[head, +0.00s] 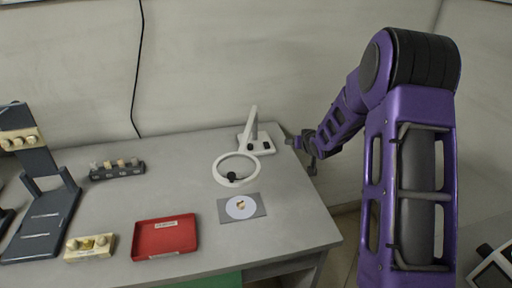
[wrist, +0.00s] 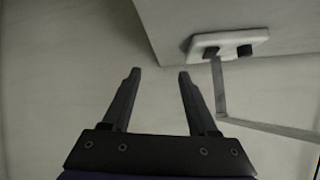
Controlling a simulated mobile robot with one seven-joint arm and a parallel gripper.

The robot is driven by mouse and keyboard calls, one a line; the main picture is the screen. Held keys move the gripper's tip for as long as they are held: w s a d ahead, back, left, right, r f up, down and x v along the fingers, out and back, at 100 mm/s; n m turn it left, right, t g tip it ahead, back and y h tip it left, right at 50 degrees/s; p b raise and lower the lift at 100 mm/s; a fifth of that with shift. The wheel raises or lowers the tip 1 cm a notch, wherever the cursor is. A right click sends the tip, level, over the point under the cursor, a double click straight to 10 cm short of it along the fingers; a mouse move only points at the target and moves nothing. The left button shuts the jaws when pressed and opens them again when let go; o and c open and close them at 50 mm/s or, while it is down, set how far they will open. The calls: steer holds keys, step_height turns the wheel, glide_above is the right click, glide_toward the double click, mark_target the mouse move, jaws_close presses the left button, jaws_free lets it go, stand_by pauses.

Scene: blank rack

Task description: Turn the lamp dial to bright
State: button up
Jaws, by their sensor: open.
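The white lamp (head: 254,132) stands at the back right of the grey table, with its ring (head: 217,170) reaching forward. Its base (head: 245,146) carries two small dark controls; I cannot tell which is the dial or how it is set. In the wrist view the lamp base (wrist: 228,39) is at the upper right, with a left dark control (wrist: 210,52) and a right one (wrist: 244,50). My gripper (wrist: 157,73) is open and empty, apart from the lamp. In the head view my gripper (head: 298,140) is just right of the lamp base, by the table's right edge.
A card (head: 256,212) with a round picture lies in front of the ring. A red tray (head: 165,237), a cream block (head: 90,247), a dark rack (head: 117,172) and a dark stand (head: 42,222) are farther left. A wall rises behind the table (head: 180,160).

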steer(key=s+a+r+n+y, duration=0.35)
steer(key=s+a+n, duration=0.3)
steer(key=s, duration=0.45)
steer(key=b, duration=0.2)
glide_toward(251, 146)
steer(key=shift+t+y, duration=0.4)
steer(key=shift+y, duration=0.05)
steer(key=x, duration=0.5)
steer(key=f+x, duration=0.1)
steer(key=x, duration=0.2)
steer(key=shift+d, duration=0.25)
jaws_close()
